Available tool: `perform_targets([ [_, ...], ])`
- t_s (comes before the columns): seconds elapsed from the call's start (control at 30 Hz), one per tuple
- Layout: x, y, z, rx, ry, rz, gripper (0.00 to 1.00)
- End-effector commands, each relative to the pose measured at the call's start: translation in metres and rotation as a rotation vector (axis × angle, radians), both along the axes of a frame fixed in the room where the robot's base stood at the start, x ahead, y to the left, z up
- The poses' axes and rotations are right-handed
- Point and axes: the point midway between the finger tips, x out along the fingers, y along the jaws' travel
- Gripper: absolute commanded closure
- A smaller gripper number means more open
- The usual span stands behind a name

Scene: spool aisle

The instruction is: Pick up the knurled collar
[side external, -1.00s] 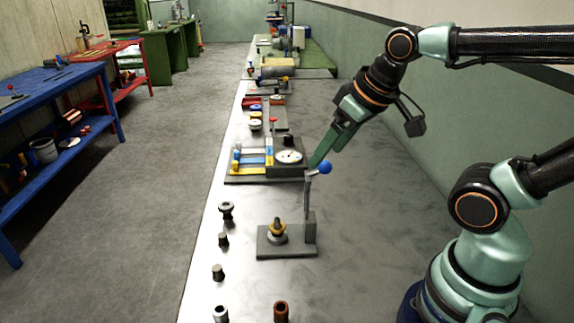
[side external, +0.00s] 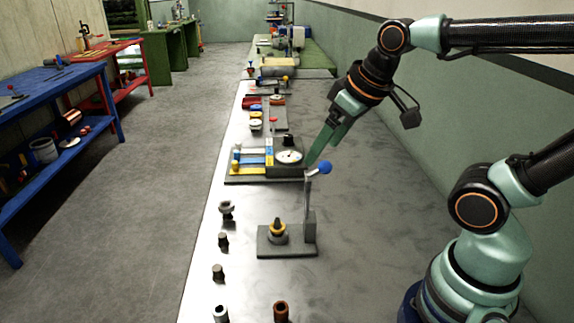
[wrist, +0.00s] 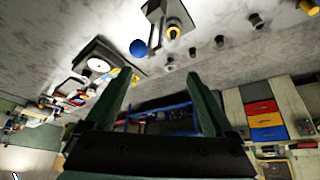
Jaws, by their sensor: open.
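My gripper (side external: 311,161) is open and empty, pointing down-left beside a blue-knobbed lever. Its two dark green fingers stand apart in the wrist view (wrist: 159,77). I cannot tell for sure which part is the knurled collar. Candidates in the side external view are a short silver ring-like part (side external: 220,313), a rust-brown hollow part (side external: 281,312) at the bottom edge, and a flanged grey part (side external: 227,209). Any knurling is too small to see. All stand on the bench, apart from the gripper.
The lever's blue knob (side external: 325,167) is close to my fingers. Two small dark plugs (side external: 223,240) (side external: 218,273) stand along the left edge. A dial gauge (side external: 289,157) lies behind. The bench's right side is clear.

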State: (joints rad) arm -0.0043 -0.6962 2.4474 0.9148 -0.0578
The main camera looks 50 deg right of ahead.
Motion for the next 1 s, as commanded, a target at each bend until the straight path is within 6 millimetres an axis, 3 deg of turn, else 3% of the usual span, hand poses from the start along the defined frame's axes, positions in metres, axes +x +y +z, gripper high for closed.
perform_targets([
  [0.27, 0.06, 0.01, 0.023, -0.145, 0.104, 0.345, 0.12],
  [0.47, 0.111, 0.021, 0.022, -0.241, 0.178, 0.639, 0.12],
  [0.77, 0.185, 0.04, -0.01, -0.349, 0.272, 1.093, 0.12],
  [1.0, 0.231, 0.058, -0.06, -0.4, 0.323, 1.459, 0.12],
])
